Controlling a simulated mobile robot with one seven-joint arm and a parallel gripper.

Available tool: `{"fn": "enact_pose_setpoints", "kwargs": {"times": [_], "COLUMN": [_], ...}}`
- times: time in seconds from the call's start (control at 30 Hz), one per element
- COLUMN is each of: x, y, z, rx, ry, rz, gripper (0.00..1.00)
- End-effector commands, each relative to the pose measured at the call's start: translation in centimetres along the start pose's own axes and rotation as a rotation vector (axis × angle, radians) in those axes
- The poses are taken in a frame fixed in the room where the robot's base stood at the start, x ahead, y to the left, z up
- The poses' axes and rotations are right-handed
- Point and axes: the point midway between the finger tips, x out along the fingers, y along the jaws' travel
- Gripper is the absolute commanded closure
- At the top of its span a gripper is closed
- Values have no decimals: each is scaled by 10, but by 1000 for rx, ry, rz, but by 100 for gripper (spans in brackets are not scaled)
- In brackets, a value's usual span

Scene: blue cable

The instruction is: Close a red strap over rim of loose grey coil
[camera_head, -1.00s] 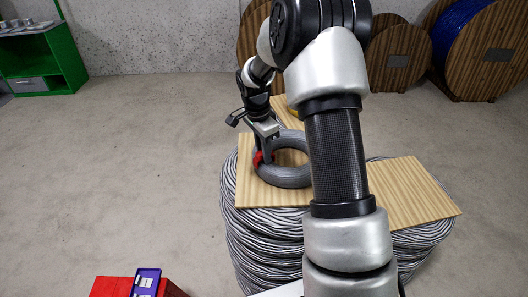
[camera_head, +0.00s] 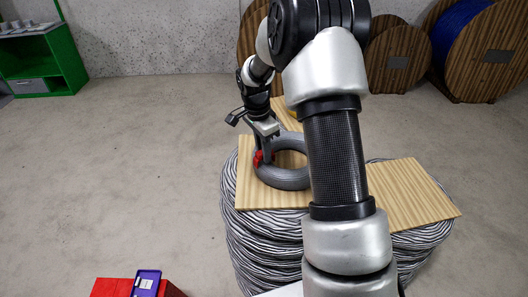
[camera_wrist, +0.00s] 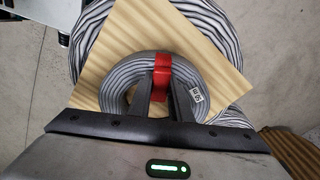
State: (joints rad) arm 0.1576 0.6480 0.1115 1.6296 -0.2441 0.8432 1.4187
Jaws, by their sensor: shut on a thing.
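The loose grey coil (camera_head: 283,178) lies flat on a square wooden board on top of a big coil of striped cable. It also shows in the wrist view (camera_wrist: 122,93). The red strap (camera_wrist: 162,72) sits over the coil's rim, at its left side in the head view (camera_head: 257,158). My gripper (camera_head: 265,156) points down at the coil. In the wrist view my gripper (camera_wrist: 162,92) has its two fingers on either side of the strap, shut on it. The strap's lower part is hidden by the fingers and coil, so I cannot tell whether it is fastened.
The wooden board (camera_head: 246,190) rests on striped cable (camera_head: 258,245). Another board (camera_head: 408,190) lies at the right. A red box (camera_head: 110,288) with a purple object (camera_head: 146,284) stands at the front left. A green shelf (camera_head: 62,62) and cable drums (camera_head: 397,55) stand behind. Left floor is clear.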

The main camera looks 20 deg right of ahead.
Motion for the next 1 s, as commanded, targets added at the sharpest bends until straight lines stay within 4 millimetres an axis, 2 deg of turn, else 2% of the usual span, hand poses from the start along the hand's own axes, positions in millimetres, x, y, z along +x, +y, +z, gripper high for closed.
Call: {"fn": "enact_pose_setpoints", "kwargs": {"times": [1.0], "x": [6], "y": [0], "z": [1], "rx": [-1], "ry": [0], "rz": [0], "gripper": [100]}}
